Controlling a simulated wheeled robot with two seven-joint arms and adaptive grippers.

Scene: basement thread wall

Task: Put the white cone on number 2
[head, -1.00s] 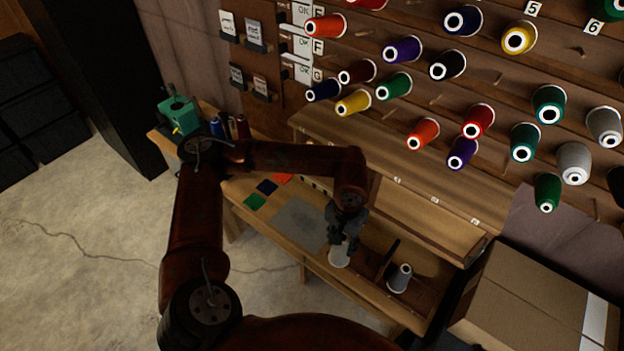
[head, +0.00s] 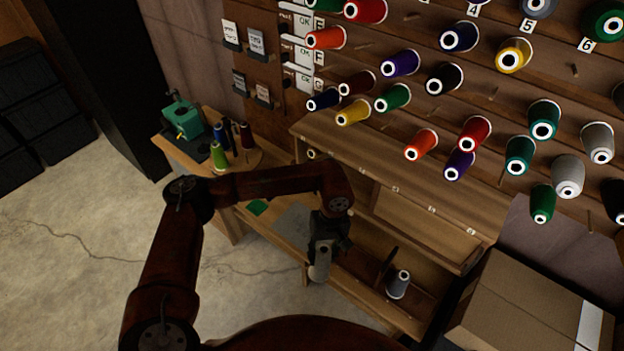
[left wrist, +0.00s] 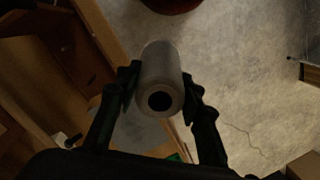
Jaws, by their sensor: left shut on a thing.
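A pale white-grey cone (head: 319,271) hangs below my left gripper (head: 322,248), which is shut on it. In the left wrist view the cone (left wrist: 161,72) sits between both fingers of the left gripper (left wrist: 160,85), its dark hole facing the camera. It is over the front edge of the wooden bench. Wall row labels 4, 5 and 6 show at the top; small labels run along the ledge (head: 400,193), too small to read. I cannot make out a number 2. My right gripper is not in view.
A grey cone (head: 398,284) stands in the bench's right-hand tray. Coloured cones on pegs crowd the wall. A green device (head: 181,118) and several spools stand at the bench's left end. A cardboard box (head: 525,310) is at lower right.

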